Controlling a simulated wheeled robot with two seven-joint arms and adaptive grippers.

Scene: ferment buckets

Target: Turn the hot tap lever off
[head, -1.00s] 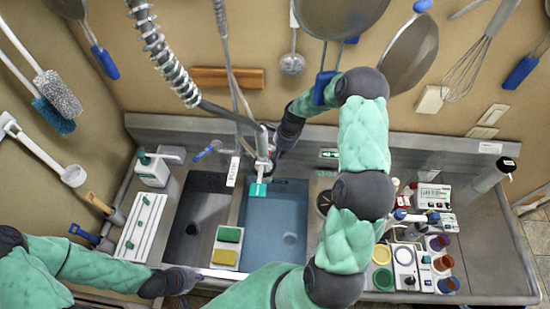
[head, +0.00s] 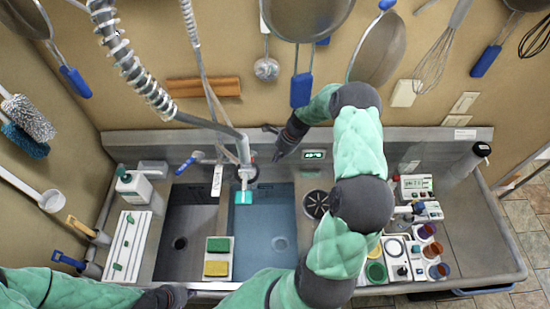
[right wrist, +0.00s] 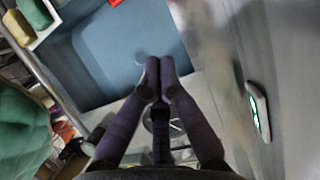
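The tap (head: 245,172) stands behind the sink, with a teal nozzle over the blue right basin. A blue-handled lever (head: 190,162) shows on its left. I see no red lever in the head view; my right gripper covers part of the area right of the tap. A small red piece (right wrist: 115,2) at the top edge of the right wrist view may be the hot lever; I cannot tell. My right gripper (head: 277,157) is right of the tap, apart from it. Its fingertips meet in the right wrist view (right wrist: 160,66), holding nothing. My left gripper (head: 182,293) is low at the front edge, its fingers unclear.
A lit green display (head: 315,154) is on the backsplash right of the gripper. A green and a yellow sponge (head: 216,268) lie in a holder between the basins. Utensils such as a whisk (head: 436,60) hang on the wall. Cups and instruments (head: 425,232) crowd the right counter.

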